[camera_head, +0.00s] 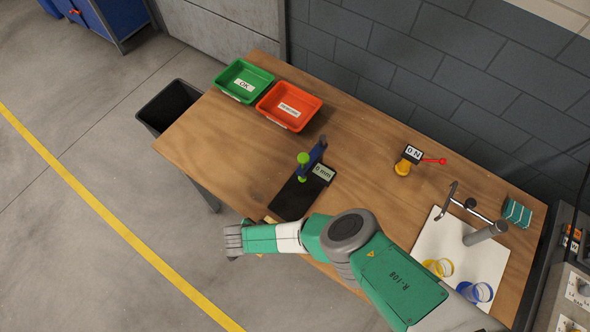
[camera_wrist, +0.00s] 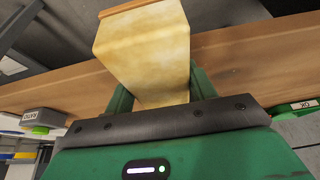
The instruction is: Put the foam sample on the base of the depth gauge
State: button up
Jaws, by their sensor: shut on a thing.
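The depth gauge (camera_head: 312,160) stands on the wooden bench, with a blue upright, a green knob and a display reading 0 mm. Its flat black base (camera_head: 290,200) looks bare in the part I see. The foam sample (camera_wrist: 145,50) is a pale yellow block with a brown end face. My gripper (camera_wrist: 158,92) is shut on it, a green finger on each side. In the head view my arm reaches over the bench's front edge, close to the base, and hides my fingers. A small pale yellow patch (camera_head: 269,219) shows beside the arm, probably the foam.
A green tray marked OK (camera_head: 244,80) and a red tray (camera_head: 288,105) stand at the back left. A yellow device reading 0 N (camera_head: 408,160) stands to the right. A black bin (camera_head: 168,107) stands left of the bench.

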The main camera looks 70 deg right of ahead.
jog(key=b, duration=0.5)
send_near(300, 192)
jog(key=a+f, duration=0.1)
jog(key=f, duration=0.2)
jog(key=a+f, duration=0.1)
jog(key=f, duration=0.1)
jog(key=shift+w+a+f, duration=0.35)
jog(key=shift+d+r, duration=0.15)
jog(key=shift+d, duration=0.2)
jog(key=d+b, duration=0.1)
jog(key=d, duration=0.1)
jog(key=s+d+b, duration=0.1)
jog(key=d+b, duration=0.1)
jog(key=shift+s+d+f, duration=0.15)
jog(key=shift+d+f, duration=0.05)
jog(key=shift+d, duration=0.1)
jog(key=shift+a, duration=0.2)
jog(key=shift+a+r, duration=0.1)
jog(key=o, duration=1.1)
